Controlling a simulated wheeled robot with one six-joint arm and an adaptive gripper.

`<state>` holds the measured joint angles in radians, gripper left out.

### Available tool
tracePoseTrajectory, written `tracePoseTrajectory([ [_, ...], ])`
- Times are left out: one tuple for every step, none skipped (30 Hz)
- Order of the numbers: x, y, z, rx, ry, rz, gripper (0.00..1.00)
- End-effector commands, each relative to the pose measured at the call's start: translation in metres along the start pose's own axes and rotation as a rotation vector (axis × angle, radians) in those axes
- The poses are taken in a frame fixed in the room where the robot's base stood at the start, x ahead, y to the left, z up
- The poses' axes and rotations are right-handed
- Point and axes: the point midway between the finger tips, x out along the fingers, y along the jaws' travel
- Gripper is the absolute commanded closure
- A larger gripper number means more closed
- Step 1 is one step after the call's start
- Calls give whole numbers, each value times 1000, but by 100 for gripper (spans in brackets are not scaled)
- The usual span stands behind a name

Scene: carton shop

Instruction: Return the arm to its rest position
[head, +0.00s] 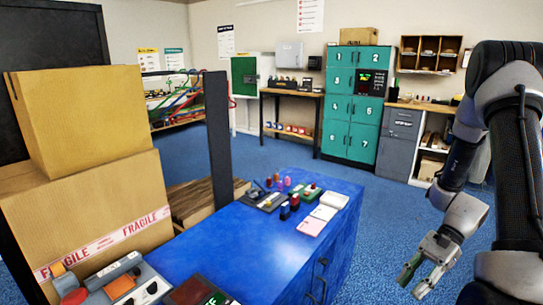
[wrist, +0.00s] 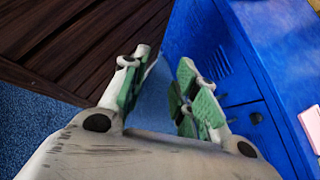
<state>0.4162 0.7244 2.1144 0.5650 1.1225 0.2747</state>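My arm (head: 515,130) reaches down along the right side of the head view, bent at the elbow. My gripper (head: 416,281) hangs low at the right, beyond the right side of the blue cabinet and over the blue carpet. In the wrist view my gripper (wrist: 160,95) shows its two fingers with green pads, apart from each other with nothing between them. The gripper is open and empty.
A blue cabinet (head: 262,243) carries stamps, pads and cards on its top. Stacked cartons (head: 95,210) stand at the left. Teal numbered lockers (head: 350,130) and a grey drawer unit (head: 399,145) stand at the back. Carpet (head: 385,215) between them is clear.

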Motion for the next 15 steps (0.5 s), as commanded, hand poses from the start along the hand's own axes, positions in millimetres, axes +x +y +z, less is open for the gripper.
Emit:
tracePoseTrajectory([
  [-16,6,14,-95,66,31,71],
  [-24,11,21,-152,104,53,71],
  [-35,17,30,-225,154,81,71],
  [-43,21,38,-280,191,104,71],
  [-51,25,45,-332,228,125,71],
  [-61,30,54,-399,276,153,71],
  [-68,34,61,-448,312,174,71],
  [-75,38,68,-495,349,194,71],
  [-84,43,77,-555,397,220,71],
  [-90,47,84,-598,433,240,71],
  [-96,50,91,-639,469,258,71],
  [-104,55,100,-691,517,280,71],
  [-109,58,108,-727,553,295,71],
  [-115,61,115,-762,589,309,71],
  [-121,66,124,-804,637,327,71],
])
